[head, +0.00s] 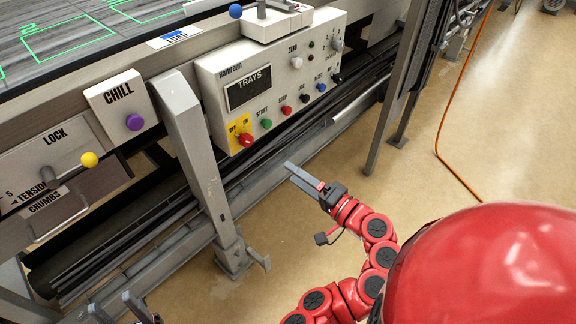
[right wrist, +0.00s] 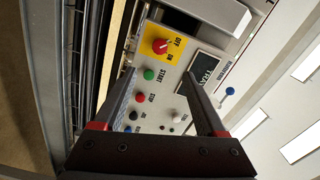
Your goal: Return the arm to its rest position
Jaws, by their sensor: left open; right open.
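My right arm (head: 376,228) is red with dark joints and reaches out from my body at the lower right. Its gripper (head: 291,171) hangs over the floor in front of the control panel (head: 215,80), apart from it and holding nothing. In the right wrist view the two fingers (right wrist: 158,80) stand apart, with the panel's red knob (right wrist: 160,46) on a yellow plate and several buttons seen beyond and between them. My left gripper (head: 112,304) shows only its fingertips at the lower left edge, spread and empty.
A grey slanted post (head: 197,160) stands left of the panel. Left of it are the CHILL box with a purple knob (head: 134,122) and the LOCK lever with a yellow ball (head: 89,159). An orange cable (head: 441,140) lies on the open floor at right.

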